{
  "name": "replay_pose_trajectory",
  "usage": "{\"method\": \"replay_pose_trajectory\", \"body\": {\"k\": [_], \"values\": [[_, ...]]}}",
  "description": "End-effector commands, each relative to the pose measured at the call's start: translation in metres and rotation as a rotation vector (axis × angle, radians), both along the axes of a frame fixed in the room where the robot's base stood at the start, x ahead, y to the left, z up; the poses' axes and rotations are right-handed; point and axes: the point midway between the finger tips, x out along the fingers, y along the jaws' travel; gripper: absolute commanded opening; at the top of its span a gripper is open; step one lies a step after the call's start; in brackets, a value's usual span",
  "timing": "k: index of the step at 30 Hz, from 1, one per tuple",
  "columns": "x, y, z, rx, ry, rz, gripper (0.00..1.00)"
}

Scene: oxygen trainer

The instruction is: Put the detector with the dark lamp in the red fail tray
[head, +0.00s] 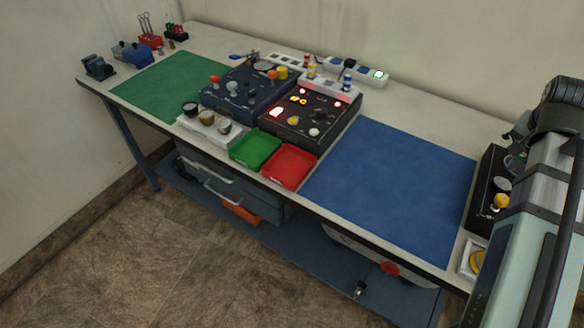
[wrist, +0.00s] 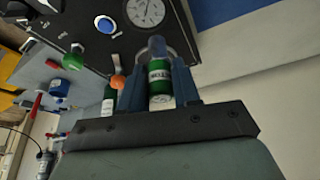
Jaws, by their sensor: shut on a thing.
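The red fail tray (head: 289,166) lies empty at the front edge of the bench in the head view, right of a green tray (head: 255,150). In the wrist view my gripper (wrist: 158,68) has its two blue fingers shut on a small green cylinder (wrist: 160,82) with a pale label and a bluish-grey top. Its print is too small to read, and I cannot tell whether it is a detector or has a dark lamp. It is close to a black gauge panel (wrist: 88,22). My arm hides the gripper in the head view.
A blue mat (head: 395,190) lies clear right of the trays. A black console (head: 310,118) with lit lamps stands behind the red tray. A power strip (head: 358,72) runs along the back. A black gauge box (head: 490,185) stands at the right. A green mat (head: 170,85) lies at left.

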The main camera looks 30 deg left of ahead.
Motion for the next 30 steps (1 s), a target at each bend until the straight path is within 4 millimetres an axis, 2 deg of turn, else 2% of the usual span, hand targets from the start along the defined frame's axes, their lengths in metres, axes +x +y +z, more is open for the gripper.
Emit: {"method": "replay_pose_trajectory", "body": {"k": [5,8,20,30], "values": [[0.000,0.016,0.000,0.000,0.000,0.026,0.00],[-0.001,0.038,0.000,0.000,0.000,0.061,0.00],[-0.020,0.156,-0.007,0.000,0.000,0.250,0.00],[-0.053,0.253,-0.015,0.000,0.000,0.414,0.00]]}}
